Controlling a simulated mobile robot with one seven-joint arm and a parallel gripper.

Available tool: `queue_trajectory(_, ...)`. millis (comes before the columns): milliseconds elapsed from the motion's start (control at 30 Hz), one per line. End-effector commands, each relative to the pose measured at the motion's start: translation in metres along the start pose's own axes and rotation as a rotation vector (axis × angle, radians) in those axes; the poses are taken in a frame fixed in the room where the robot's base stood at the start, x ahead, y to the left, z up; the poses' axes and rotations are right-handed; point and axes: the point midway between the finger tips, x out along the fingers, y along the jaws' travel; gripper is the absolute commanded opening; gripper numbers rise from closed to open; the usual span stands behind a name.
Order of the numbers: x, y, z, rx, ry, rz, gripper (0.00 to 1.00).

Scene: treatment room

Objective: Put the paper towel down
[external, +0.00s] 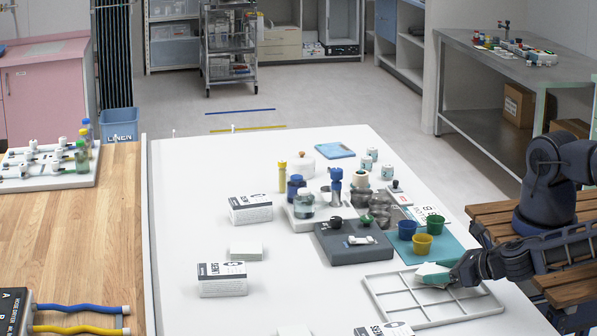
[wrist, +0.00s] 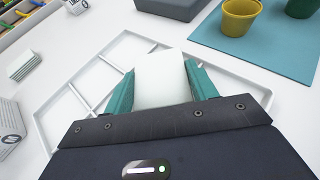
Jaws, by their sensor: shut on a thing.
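The paper towel (wrist: 162,80) is a white, folded block between the two teal fingers of my gripper (wrist: 161,88) in the wrist view. My gripper is shut on it. In the external view, the paper towel (external: 432,271) shows at the end of my gripper (external: 436,275), over the white divided tray (external: 387,307). The tray also lies under my gripper in the wrist view (wrist: 60,117). I cannot tell whether the towel touches the tray. My gripper hides part of the tray.
A teal mat (external: 447,247) with blue, yellow (external: 422,244) and green cups lies just behind the tray. A grey block (external: 352,243) stands to its left. White boxes (external: 222,279) and a white stack (external: 246,251) stand further left, with clear table around them.

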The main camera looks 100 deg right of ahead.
Motion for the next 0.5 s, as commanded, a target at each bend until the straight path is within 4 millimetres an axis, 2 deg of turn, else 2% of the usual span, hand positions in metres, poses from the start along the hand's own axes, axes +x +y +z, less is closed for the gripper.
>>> queue_trajectory(233,0.0022,0.0001,-0.0050,-0.001,0.000,0.000,0.36)
queue_trajectory(267,0.0021,0.0001,-0.0047,-0.001,0.000,0.000,0.63)
queue_trajectory(333,0.0020,0.0001,-0.0046,0.000,0.000,0.000,0.77)
queue_trajectory(500,0.0020,0.0000,-0.0046,0.000,0.000,0.000,0.79)
